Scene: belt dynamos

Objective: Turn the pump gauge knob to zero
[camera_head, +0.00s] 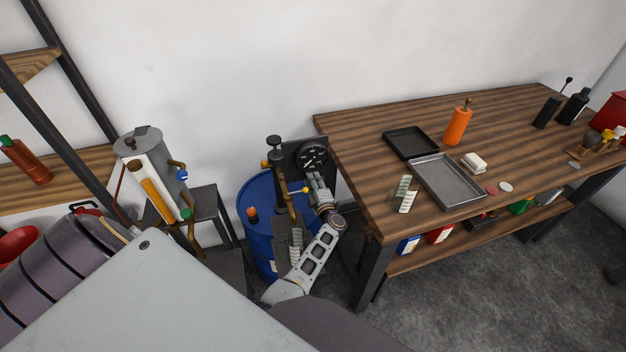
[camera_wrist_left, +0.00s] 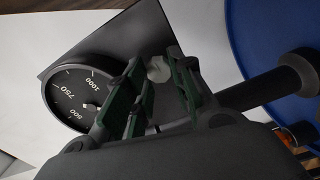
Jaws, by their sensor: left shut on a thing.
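The pump gauge (camera_head: 313,155) is a round black dial on a dark plate above a blue barrel. It also shows in the left wrist view (camera_wrist_left: 72,92), with the marks 500, 750 and 1000 readable; where its needle points is unclear. My left gripper (camera_head: 318,186) is just below the dial. In the left wrist view my left gripper (camera_wrist_left: 158,76) has its green-padded fingers on either side of a small pale knob (camera_wrist_left: 158,68) beside the dial, shut on it. The fingers partly hide the dial. My right gripper is not in view.
The blue barrel (camera_head: 259,214) carries the pump's dark post and pipes close to my left arm. A wooden workbench (camera_head: 500,130) with trays (camera_head: 448,180) stands right of the gauge. A metal tank (camera_head: 139,145) and shelf are on the left.

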